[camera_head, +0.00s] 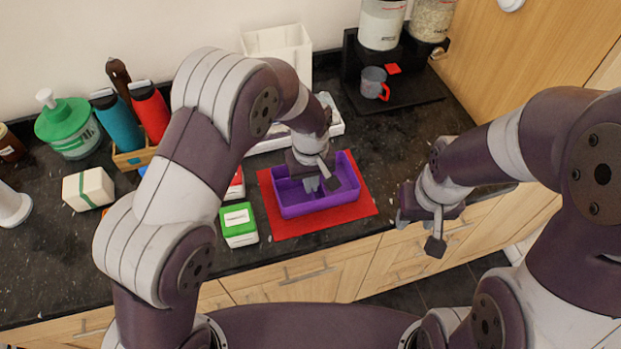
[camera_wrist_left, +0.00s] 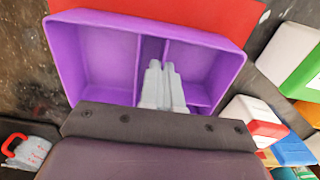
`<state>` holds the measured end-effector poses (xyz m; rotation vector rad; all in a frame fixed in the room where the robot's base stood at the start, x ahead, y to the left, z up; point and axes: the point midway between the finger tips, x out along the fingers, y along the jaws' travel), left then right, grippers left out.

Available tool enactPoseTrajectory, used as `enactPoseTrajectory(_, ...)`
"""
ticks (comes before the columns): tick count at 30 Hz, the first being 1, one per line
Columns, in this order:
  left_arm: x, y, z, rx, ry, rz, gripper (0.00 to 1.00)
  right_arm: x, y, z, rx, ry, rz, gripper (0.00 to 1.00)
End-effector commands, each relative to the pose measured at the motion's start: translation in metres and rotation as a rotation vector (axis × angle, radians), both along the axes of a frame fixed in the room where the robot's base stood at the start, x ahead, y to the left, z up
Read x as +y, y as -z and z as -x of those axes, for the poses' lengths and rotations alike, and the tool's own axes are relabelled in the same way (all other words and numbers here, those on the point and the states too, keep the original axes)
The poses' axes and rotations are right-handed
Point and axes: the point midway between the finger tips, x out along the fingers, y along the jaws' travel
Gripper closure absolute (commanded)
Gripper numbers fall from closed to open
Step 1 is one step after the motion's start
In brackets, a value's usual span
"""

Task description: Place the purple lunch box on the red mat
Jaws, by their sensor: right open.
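The purple lunch box (camera_head: 293,208) is over the red mat (camera_head: 365,208), inside the mat's outline in the head view. I cannot tell whether its base touches the mat. In the left wrist view, the lunch box (camera_wrist_left: 86,60) shows its compartments and dividers. My left gripper (camera_head: 321,184) reaches down into the box. In the left wrist view its fingers (camera_wrist_left: 162,85) are close together at the middle divider, apparently shut on it; the contact is partly hidden. My right gripper (camera_head: 421,231) is open and empty, right of the mat and in front of the counter.
A grey mug (camera_head: 374,83) stands on a black stand at back right. Bottles and a cream box (camera_head: 88,190) stand at left. Counter right of the mat is clear.

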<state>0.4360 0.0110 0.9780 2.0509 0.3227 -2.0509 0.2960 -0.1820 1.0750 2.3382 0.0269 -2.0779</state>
Motion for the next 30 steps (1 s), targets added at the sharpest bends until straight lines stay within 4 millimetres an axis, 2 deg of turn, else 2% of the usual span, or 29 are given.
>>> enactPoseTrajectory(6, 0.000, 0.003, 0.000, 0.000, 0.000, 0.000, 1.00, 0.000, 0.003, 0.000, 0.000, 0.000, 0.000, 0.57)
enactPoseTrajectory(7, 0.000, 0.004, 0.000, 0.001, 0.000, -0.001, 0.94, 0.000, 0.002, 0.000, 0.000, 0.000, 0.000, 0.57)
enactPoseTrajectory(9, 0.000, 0.003, 0.000, 0.001, 0.000, -0.001, 0.72, 0.000, 0.002, 0.000, 0.000, 0.000, 0.000, 0.57)
enactPoseTrajectory(17, 0.000, 0.002, 0.000, 0.001, 0.000, -0.001, 0.72, 0.000, 0.002, 0.000, 0.000, 0.000, 0.000, 0.57)
enactPoseTrajectory(20, 0.000, -0.004, 0.000, -0.001, 0.000, 0.001, 0.72, 0.000, 0.002, 0.000, 0.000, 0.000, 0.000, 0.57)
enactPoseTrajectory(23, 0.000, -0.022, 0.000, -0.003, 0.000, 0.001, 0.72, 0.000, 0.007, 0.000, 0.000, 0.000, 0.000, 0.57)
enactPoseTrajectory(30, 0.000, -0.087, -0.001, -0.004, 0.000, 0.002, 0.72, 0.000, 0.018, 0.000, 0.000, 0.000, 0.000, 0.57)
